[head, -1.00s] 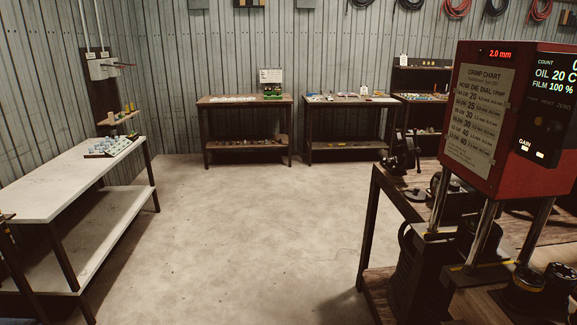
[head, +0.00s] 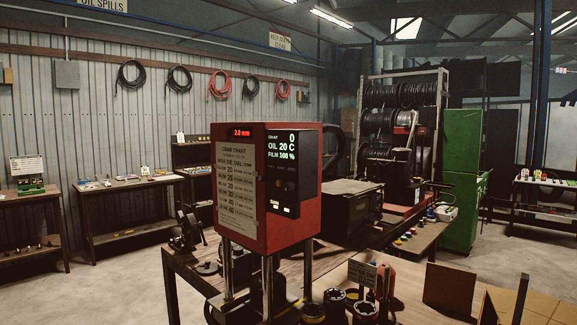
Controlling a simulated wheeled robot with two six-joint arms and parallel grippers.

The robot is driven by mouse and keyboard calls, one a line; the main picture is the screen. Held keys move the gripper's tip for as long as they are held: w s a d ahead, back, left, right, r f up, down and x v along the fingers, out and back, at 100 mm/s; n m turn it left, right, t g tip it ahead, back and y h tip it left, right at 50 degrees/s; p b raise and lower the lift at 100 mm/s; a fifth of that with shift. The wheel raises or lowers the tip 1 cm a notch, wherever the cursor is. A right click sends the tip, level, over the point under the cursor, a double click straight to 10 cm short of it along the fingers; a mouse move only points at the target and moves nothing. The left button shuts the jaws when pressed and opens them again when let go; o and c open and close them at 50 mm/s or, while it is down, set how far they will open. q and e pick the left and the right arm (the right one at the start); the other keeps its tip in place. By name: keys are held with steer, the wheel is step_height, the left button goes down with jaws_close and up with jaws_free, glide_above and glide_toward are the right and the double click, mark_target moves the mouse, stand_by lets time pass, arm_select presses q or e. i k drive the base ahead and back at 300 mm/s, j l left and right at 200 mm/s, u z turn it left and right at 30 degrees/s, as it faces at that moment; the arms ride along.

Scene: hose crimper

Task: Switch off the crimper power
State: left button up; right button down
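The crimper (head: 308,226) is a red box on metal posts, standing on a workbench in the middle of the head view. Its left face carries a crimp chart (head: 237,188) and a small red display reading 2.0 mm. Its right face has a dark control panel (head: 284,180) with a lit screen reading count 0, oil 20 C, film 100 %. Small lit white marks show low on the panel. I cannot make out a power switch. Neither of my grippers is in view.
The crimper's workbench (head: 190,266) holds a dark box (head: 345,208) and several round dies (head: 335,303) in front. A green cabinet (head: 462,180) and a hose reel rack (head: 402,110) stand behind. Side tables (head: 130,186) line the left wall. Open floor (head: 110,290) lies at the lower left.

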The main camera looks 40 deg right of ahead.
mark_target(261, 178)
steer(key=z, duration=1.35)
